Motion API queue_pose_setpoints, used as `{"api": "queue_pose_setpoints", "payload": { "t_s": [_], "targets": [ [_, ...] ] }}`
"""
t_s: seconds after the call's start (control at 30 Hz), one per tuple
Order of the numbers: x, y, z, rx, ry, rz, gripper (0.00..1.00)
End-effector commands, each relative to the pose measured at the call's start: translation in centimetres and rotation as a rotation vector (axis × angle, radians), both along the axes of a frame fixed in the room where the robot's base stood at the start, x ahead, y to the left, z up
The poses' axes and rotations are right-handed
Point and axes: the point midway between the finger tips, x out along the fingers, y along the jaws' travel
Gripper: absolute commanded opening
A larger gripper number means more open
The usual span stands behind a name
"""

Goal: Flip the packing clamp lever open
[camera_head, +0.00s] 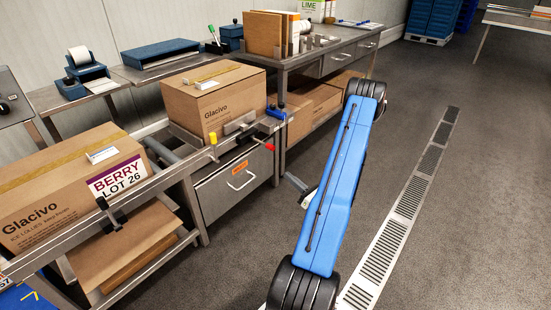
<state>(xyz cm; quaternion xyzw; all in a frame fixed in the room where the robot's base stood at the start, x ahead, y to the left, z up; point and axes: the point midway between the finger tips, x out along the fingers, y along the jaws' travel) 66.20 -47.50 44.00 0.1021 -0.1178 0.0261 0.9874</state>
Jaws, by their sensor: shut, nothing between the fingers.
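A packing clamp with a dark lever (254,140) sits at the bench's front edge, before the middle Glacivo carton (215,103). The lever lies roughly level and ends in a red tip (270,147) that sticks out over the drawer front. A yellow-tipped part (213,138) is at its left and a blue part (276,113) at its right. My gripper (293,181) shows only in part, left of my blue arm link, low and to the right of the lever. It is shut and empty, apart from the lever. The rest of it is hidden behind the link.
A steel drawer (230,187) with a handle is under the clamp. Another carton labelled BERRY LOT 26 (70,190) stands at the left. A back bench (318,57) holds brown boards and boxes. The floor to the right is clear, with a long drain grate (405,205).

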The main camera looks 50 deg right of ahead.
Motion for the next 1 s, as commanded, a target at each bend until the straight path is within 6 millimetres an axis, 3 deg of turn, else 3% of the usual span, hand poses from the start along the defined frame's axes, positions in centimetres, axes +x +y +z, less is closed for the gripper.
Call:
{"api": "queue_pose_setpoints", "payload": {
  "t_s": [0.27, 0.87, 1.0],
  "targets": [
    [1.1, 0.1, 0.3, -0.001, 0.000, 0.003, 0.00],
    [9.7, 0.4, 2.5, -0.003, -0.001, 0.004, 0.00],
    [9.8, 0.0, 4.1, -0.003, -0.002, 0.000, 0.00]
  ]
}}
